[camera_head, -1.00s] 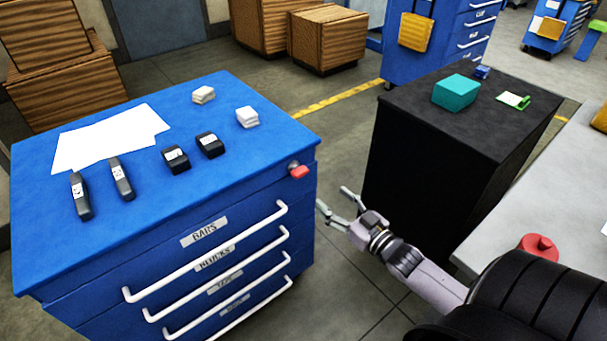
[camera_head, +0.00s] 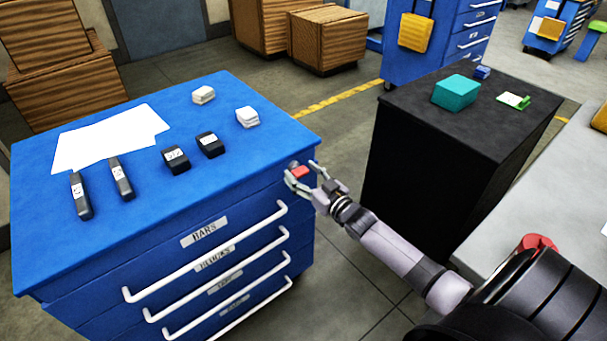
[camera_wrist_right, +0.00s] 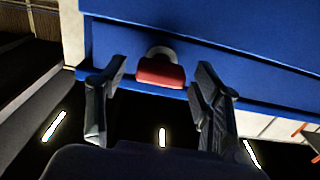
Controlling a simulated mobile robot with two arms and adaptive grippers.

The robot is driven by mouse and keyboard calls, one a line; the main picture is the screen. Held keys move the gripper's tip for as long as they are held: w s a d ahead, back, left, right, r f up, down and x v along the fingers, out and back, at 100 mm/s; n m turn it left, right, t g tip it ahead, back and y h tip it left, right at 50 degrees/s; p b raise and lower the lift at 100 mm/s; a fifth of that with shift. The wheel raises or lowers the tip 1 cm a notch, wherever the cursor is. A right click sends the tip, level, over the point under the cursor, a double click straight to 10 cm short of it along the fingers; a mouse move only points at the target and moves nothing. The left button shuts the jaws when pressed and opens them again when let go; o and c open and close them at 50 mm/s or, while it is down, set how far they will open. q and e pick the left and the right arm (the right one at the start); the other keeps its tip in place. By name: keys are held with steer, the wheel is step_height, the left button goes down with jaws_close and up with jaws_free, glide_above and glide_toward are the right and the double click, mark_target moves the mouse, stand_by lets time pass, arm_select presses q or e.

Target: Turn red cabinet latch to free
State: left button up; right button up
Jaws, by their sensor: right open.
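The red latch (camera_head: 299,172) sits on a grey round mount at the upper right corner of the blue cabinet's (camera_head: 70,255) drawer front. In the right wrist view the latch (camera_wrist_right: 161,72) lies between the two fingers, with its grey mount just above it. My right gripper (camera_head: 302,175) is open, with a finger on each side of the latch in the head view. In the wrist view the right gripper (camera_wrist_right: 160,85) shows gaps on both sides of the latch; I cannot tell whether a finger touches it. My left gripper is not in view.
White drawer handles (camera_head: 205,250) stick out below the latch. Dark bars, blocks and white paper (camera_head: 110,138) lie on the cabinet top. A black cabinet (camera_head: 430,150) with a teal box (camera_head: 456,92) stands to the right. Floor shows between the cabinets.

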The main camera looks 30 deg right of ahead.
steer(key=c, duration=1.2)
steer(key=shift+o, duration=0.2)
steer(key=shift+n, duration=0.4)
steer(key=n, duration=0.3)
steer(key=shift+p, duration=0.3)
steer(key=n, duration=0.4)
steer(key=shift+a+f, duration=0.1)
steer(key=shift+a, duration=0.05)
steer(key=n, duration=0.5)
steer(key=shift+f+b, duration=0.1)
steer(key=shift+b, duration=0.3)
steer(key=n+b, duration=0.1)
steer(key=n, duration=0.4)
steer(key=shift+n, duration=0.3)
